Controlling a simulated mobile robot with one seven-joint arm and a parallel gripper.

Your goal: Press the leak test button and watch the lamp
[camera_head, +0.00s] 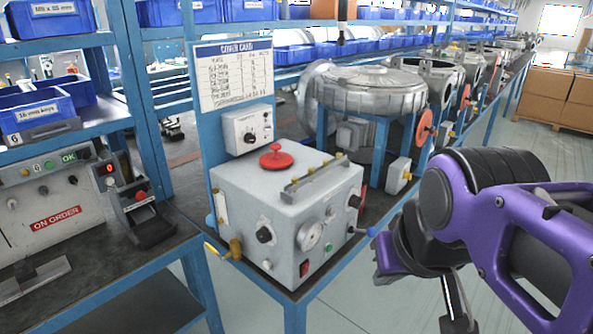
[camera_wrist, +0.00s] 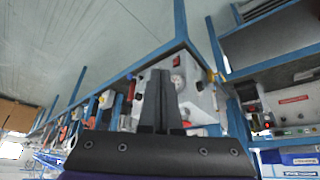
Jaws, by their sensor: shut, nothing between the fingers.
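The grey test box (camera_head: 285,200) stands on the bench corner, with a round gauge (camera_head: 309,236), black knobs, a red rocker switch (camera_head: 304,268) and small round buttons or lamps (camera_head: 330,211) on its front. I cannot tell which is the leak test button or the lamp, or whether one is lit. A red round handle (camera_head: 276,158) is on top. My gripper (camera_head: 458,316) is right of the box, apart from it, fingers downward. In the wrist view my gripper (camera_wrist: 158,74) is shut and empty, and the box (camera_wrist: 200,98) shows tilted behind the fingers.
A small control box (camera_head: 246,129) and a printed card (camera_head: 234,75) are mounted behind the test box. A blue-handled valve (camera_head: 371,231) juts from its right side. A large metal blower housing (camera_head: 370,90) stands behind. An "ON ORDER" panel (camera_head: 60,215) is left.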

